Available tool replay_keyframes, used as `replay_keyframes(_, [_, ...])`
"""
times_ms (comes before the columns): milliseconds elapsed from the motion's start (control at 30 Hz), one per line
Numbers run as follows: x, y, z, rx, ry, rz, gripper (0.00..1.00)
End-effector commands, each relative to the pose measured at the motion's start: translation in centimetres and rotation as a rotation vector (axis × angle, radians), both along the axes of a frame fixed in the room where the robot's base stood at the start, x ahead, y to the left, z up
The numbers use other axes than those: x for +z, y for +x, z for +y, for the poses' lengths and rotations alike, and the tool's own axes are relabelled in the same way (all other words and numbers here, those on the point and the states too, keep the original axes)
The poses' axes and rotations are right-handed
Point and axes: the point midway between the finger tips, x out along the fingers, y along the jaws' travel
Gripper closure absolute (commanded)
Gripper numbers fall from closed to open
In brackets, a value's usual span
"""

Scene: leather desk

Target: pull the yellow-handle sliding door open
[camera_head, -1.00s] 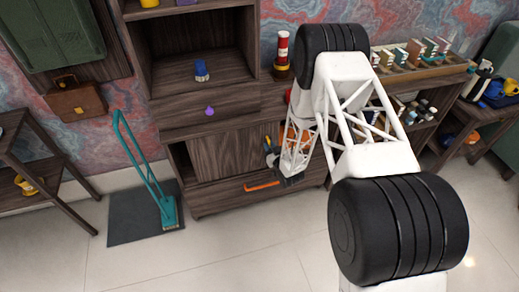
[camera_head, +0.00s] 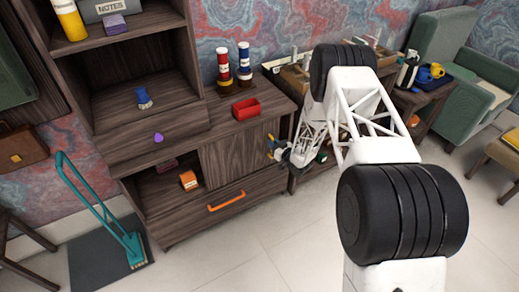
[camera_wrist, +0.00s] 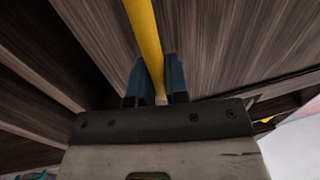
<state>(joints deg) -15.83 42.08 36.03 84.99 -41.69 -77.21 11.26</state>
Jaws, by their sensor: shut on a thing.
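The yellow handle (camera_wrist: 145,30) is a slim bar running between the two blue fingers of my gripper (camera_wrist: 156,78) in the wrist view. The fingers are shut around it. In the head view my gripper (camera_head: 274,150) is at the right side of the dark wood sliding door (camera_head: 230,158), and only a bit of yellow shows there. The door covers the right part of the cabinet's lower compartment. The left part is uncovered, with an orange box (camera_head: 188,180) and a dark red item (camera_head: 166,165) inside.
A drawer with an orange handle (camera_head: 227,201) is below the door. A purple knob (camera_head: 158,137) is on the drawer above. A teal push broom (camera_head: 105,220) stands at the left. The floor in front is clear.

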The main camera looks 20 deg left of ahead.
Motion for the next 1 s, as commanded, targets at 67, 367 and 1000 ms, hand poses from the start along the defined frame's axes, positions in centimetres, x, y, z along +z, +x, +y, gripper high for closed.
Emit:
replay_keyframes(67, [0.0, 1.3, -1.2, -0.003, -0.001, -0.002, 1.00])
replay_keyframes(367, [0.0, 3.5, -3.4, 0.000, -0.001, -0.001, 1.00])
replay_keyframes(1000, [0.0, 3.6, -3.6, 0.000, 0.000, 0.000, 0.61])
